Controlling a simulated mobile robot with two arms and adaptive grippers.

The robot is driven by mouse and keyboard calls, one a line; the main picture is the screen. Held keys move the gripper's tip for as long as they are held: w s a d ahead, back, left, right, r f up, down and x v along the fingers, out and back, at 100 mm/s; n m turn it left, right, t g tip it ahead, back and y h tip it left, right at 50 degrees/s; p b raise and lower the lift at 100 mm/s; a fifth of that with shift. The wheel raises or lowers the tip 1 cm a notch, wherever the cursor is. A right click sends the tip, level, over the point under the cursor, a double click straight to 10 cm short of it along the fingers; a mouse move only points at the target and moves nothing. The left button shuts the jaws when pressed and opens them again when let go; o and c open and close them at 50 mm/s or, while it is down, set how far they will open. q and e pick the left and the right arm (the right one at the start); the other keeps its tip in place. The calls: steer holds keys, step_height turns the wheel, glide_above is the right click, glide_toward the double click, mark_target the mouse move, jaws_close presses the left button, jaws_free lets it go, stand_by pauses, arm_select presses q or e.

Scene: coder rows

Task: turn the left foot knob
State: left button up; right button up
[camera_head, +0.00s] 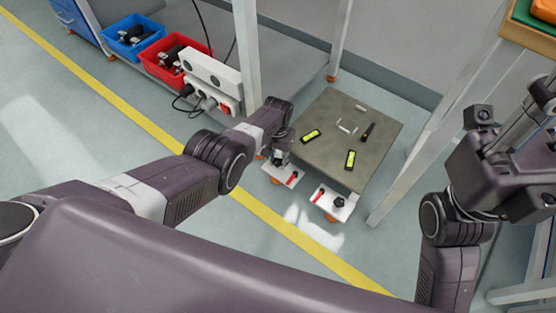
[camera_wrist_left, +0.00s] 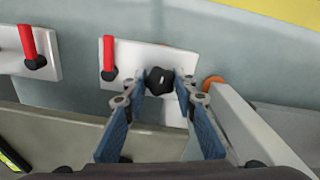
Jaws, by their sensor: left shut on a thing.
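The left foot knob (camera_wrist_left: 161,80) is black and sits on a white plate (camera_wrist_left: 148,56) with a red-handled lever (camera_wrist_left: 109,58), seen in the left wrist view. My left gripper (camera_wrist_left: 160,88) has its two fingers on opposite sides of this knob, shut on it. In the head view my left gripper (camera_head: 278,158) reaches down at the near left corner of a grey-topped unit (camera_head: 340,115) and hides the knob. A second white plate (camera_head: 325,202) at the near right corner carries another black knob (camera_head: 339,202). My right arm is at the right; its fingers are not clear.
Two spirit levels (camera_head: 311,136) (camera_head: 350,160) and a dark-handled tool (camera_head: 368,132) lie on the unit's top. Pale frame posts (camera_head: 430,140) stand close by. A red bin (camera_head: 165,60) and a blue bin (camera_head: 132,37) are at upper left. The floor left of the yellow line is clear.

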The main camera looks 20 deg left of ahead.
mark_target(277, 161)
arm_select(q)
steer(key=o, duration=1.2)
steer(key=shift+a+f, duration=0.2)
steer(key=shift+f, duration=0.05)
steer(key=shift+d+r, duration=0.1)
steer(key=shift+r, duration=0.15)
steer(key=shift+w+r, duration=0.1)
steer(key=shift+r, duration=0.7)
step_height(277, 161, up, 10)
steer(key=shift+s, duration=0.2)
